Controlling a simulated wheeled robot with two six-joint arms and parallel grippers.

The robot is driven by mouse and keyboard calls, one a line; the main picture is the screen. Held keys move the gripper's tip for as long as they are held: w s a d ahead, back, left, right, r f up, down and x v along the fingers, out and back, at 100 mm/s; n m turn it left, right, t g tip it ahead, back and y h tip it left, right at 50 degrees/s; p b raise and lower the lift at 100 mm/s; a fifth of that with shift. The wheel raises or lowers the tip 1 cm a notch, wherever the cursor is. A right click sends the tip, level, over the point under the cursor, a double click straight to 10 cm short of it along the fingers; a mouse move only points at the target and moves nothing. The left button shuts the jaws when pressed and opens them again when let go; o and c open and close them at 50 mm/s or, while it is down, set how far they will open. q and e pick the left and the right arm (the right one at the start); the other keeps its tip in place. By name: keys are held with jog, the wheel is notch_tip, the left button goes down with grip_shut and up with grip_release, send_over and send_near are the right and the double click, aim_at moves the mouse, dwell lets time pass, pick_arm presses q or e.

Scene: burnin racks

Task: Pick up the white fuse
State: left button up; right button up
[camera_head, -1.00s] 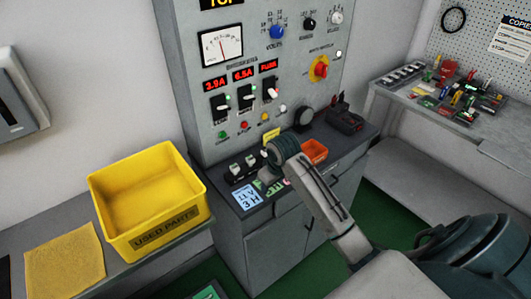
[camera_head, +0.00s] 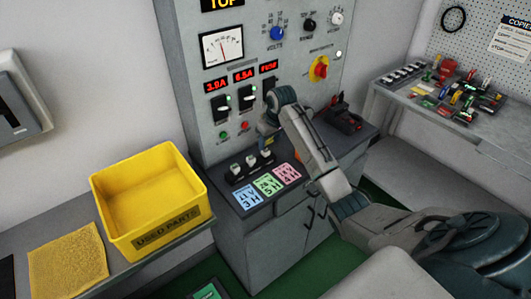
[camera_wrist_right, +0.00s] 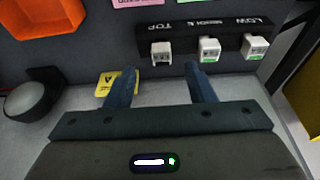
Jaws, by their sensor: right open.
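Three small white fuse-like blocks sit in a row in a black holder on the cabinet's ledge. In the right wrist view they are the left block (camera_wrist_right: 162,54), the middle one (camera_wrist_right: 209,49) and the right one (camera_wrist_right: 256,47); the middle and right ones show green marks. The row also shows in the head view (camera_head: 250,162). I cannot tell which is the white fuse. My right gripper (camera_wrist_right: 162,76) is open and empty, its fingers pointing toward the holder, with the left block between them in the picture. It shows partly in the head view (camera_head: 266,132). My left gripper is not in view.
A control panel (camera_head: 205,150) rises behind the ledge. Blue (camera_head: 247,197), green (camera_head: 267,184) and pink (camera_head: 287,172) cards lie in front. A yellow bin (camera_head: 158,238) stands left. An orange tray (camera_wrist_right: 45,15) and dark round knob (camera_wrist_right: 38,95) show in the wrist view.

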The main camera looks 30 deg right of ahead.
aim_at(266, 150)
jog(key=p+x, duration=0.2)
jog(key=x, duration=0.3)
jog(key=shift+a, duration=0.15)
jog(key=shift+w+f, duration=0.15)
jog(key=shift+f, duration=0.1)
jog(key=c, duration=0.9)
